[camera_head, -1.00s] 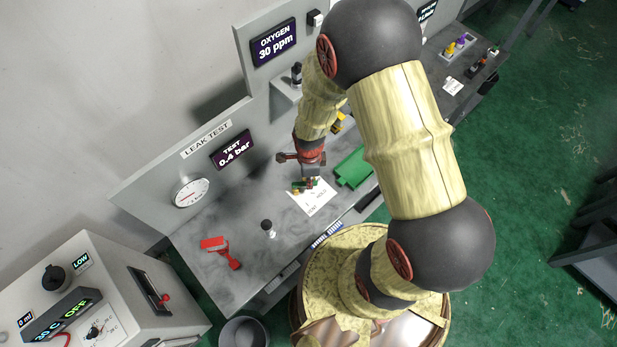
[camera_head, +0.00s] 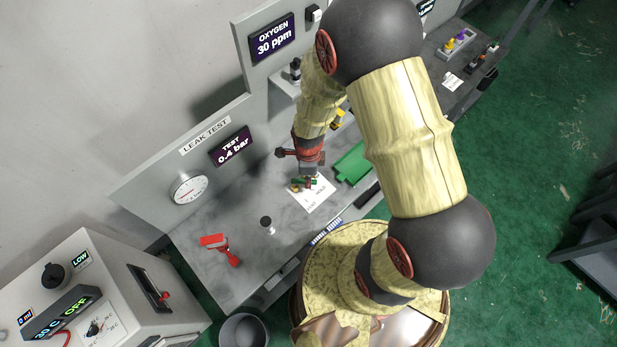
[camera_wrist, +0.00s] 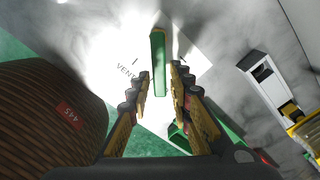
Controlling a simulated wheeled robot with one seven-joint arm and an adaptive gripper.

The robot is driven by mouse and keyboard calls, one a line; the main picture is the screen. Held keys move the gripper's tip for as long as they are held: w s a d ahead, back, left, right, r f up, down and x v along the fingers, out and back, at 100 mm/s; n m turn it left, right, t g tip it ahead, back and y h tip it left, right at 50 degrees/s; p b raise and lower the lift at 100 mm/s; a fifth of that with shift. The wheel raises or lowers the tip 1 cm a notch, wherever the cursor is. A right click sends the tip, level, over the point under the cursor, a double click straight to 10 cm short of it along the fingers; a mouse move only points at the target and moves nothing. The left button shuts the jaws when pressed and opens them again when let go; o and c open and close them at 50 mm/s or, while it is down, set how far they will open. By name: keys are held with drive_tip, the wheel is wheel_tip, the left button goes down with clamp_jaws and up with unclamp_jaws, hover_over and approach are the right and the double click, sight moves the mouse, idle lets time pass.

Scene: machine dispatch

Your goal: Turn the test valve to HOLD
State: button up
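The test valve's green handle (camera_wrist: 158,62) is a long bar standing over a white card (camera_wrist: 205,62) in the wrist view. The word VENT reads on the card to the left of the bar; the HOLD mark is not readable there. My gripper (camera_wrist: 160,80) is open, with one finger on each side of the bar and visible gaps. In the head view my gripper (camera_head: 304,184) is low over the bench at the valve and hides most of it. The card (camera_head: 316,198) lies just in front. The TEST display (camera_head: 232,147) reads 0.4 bar.
A green tray-like piece (camera_head: 354,162) lies right of the valve. A round dial gauge (camera_head: 189,188) is on the panel.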

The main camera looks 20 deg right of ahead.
drive_tip(key=shift+o, duration=1)
wheel_tip(320, 180, up, 12)
idle(0.4)
drive_tip(key=s+r+n+t+b, duration=0.2)
drive_tip(key=s+r+n+b, duration=0.3)
drive_tip(key=n+b, duration=0.4)
drive_tip(key=s+r+n+t+b, duration=0.3)
drive_tip(key=n+b, duration=0.6)
drive_tip(key=n, duration=0.5)
wheel_tip(320, 180, up, 2)
drive_tip(key=shift+s+a+r+t+b, duration=0.1)
drive_tip(key=shift+s+a+t+b, duration=0.2)
drive_tip(key=shift+s, duration=0.55)
